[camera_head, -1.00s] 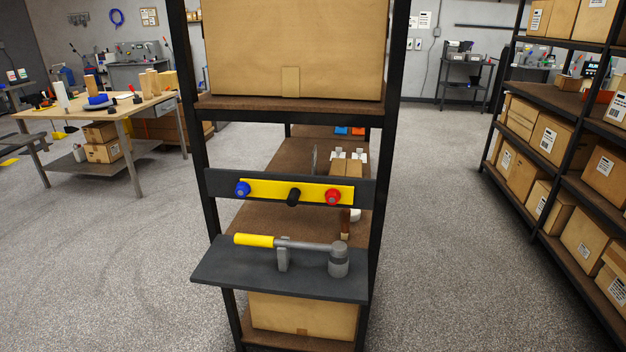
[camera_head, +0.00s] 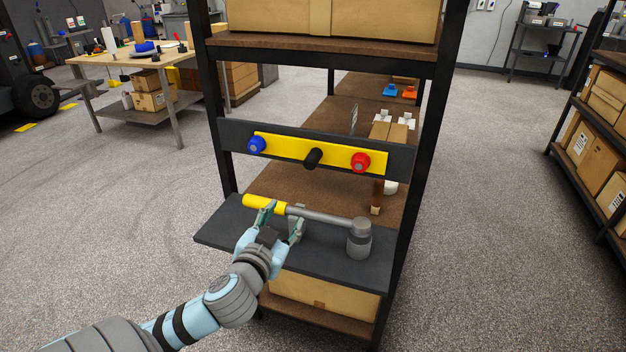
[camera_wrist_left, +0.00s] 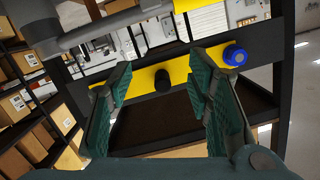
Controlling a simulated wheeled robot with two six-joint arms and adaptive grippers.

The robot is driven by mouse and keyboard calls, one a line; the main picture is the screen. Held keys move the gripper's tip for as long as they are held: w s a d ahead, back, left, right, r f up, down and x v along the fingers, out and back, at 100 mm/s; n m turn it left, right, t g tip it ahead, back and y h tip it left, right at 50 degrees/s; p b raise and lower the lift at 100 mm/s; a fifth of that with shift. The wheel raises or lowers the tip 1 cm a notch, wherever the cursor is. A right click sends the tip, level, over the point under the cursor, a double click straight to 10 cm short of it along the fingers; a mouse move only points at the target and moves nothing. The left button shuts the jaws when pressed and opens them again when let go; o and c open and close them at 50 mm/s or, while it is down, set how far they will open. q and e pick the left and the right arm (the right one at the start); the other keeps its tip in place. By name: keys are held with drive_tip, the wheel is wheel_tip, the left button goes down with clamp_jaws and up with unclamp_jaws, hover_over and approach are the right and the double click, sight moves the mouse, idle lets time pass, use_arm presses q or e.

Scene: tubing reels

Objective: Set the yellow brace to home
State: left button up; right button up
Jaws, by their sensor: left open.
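The yellow brace is most likely the yellow bar (camera_head: 285,149) with a blue knob (camera_head: 257,145), a black peg (camera_head: 313,158) and a red knob (camera_head: 361,162), mounted on a dark crosspiece. Below it a lever with a yellow grip (camera_head: 259,204) and grey rod (camera_head: 325,215) ends at a grey cylinder (camera_head: 359,238) on a dark shelf (camera_head: 225,238). My left gripper (camera_head: 282,217) is open near the yellow grip's inner end. In the left wrist view, the open fingers (camera_wrist_left: 160,82) frame the black peg (camera_wrist_left: 162,80) behind them; the grey rod (camera_wrist_left: 100,31) crosses above. My right gripper is not visible.
The black rack frame (camera_head: 424,165) stands around the bar. A large cardboard box (camera_head: 270,15) sits on its upper board, another (camera_head: 318,296) on the lowest. A stocked rack (camera_head: 590,110) stands at the right. A wooden workbench (camera_head: 135,68) stands at the left. The floor between is clear.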

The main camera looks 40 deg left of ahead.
use_arm(q)
drive_tip(key=t, duration=0.2)
approach(309, 165)
drive_tip(key=b+x, duration=0.1)
drive_tip(key=x, duration=1.1)
drive_tip(key=shift+d, duration=0.1)
drive_tip(key=shift+s, duration=0.1)
clamp_jaws()
